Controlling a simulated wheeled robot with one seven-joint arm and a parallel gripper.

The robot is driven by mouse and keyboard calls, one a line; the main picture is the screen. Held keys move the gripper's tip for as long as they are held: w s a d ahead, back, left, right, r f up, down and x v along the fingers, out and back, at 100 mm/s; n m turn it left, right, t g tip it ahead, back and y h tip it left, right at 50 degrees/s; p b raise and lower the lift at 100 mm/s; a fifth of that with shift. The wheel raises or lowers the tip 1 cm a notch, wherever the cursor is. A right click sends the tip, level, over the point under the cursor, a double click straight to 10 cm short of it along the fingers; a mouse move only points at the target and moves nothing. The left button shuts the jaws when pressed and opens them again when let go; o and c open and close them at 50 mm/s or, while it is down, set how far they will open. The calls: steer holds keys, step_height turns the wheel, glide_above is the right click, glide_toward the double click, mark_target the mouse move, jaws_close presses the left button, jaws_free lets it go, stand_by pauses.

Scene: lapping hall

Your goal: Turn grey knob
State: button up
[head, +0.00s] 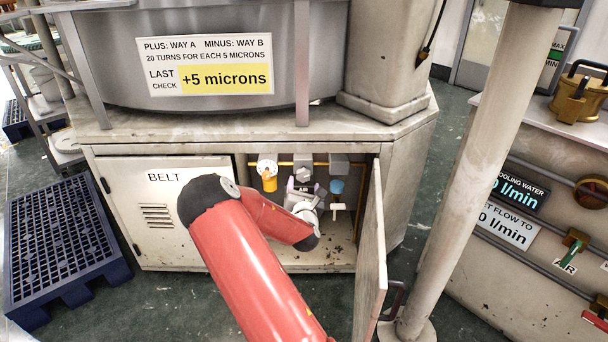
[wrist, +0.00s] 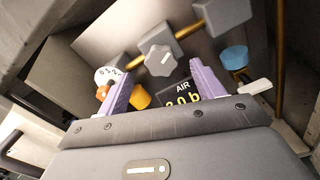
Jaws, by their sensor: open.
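The grey knob (wrist: 160,60) is lobed and sits on a brass pipe inside the open cabinet (head: 345,265). In the head view the grey knob (head: 304,174) is small, just beyond my gripper (head: 304,186). In the wrist view my gripper (wrist: 160,70) is open, with its two purple fingers apart and nothing between them. The knob shows between and beyond the fingertips; I see no contact.
A white gauge (wrist: 106,75) and a yellow-orange knob (wrist: 140,97) are left of the grey knob. A blue knob (wrist: 235,58) and a white lever (wrist: 255,87) are right. The open cabinet door (head: 371,250) stands right of my arm; the BELT door (head: 165,205) is shut.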

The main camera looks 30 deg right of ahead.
mark_target(304, 176)
steer(key=x, duration=0.6)
steer(key=shift+w+d+p, duration=0.2)
steer(key=shift+w+p, duration=0.15)
steer(key=c, duration=1)
steer(key=shift+f+b, duration=0.1)
steer(key=shift+b, duration=0.3)
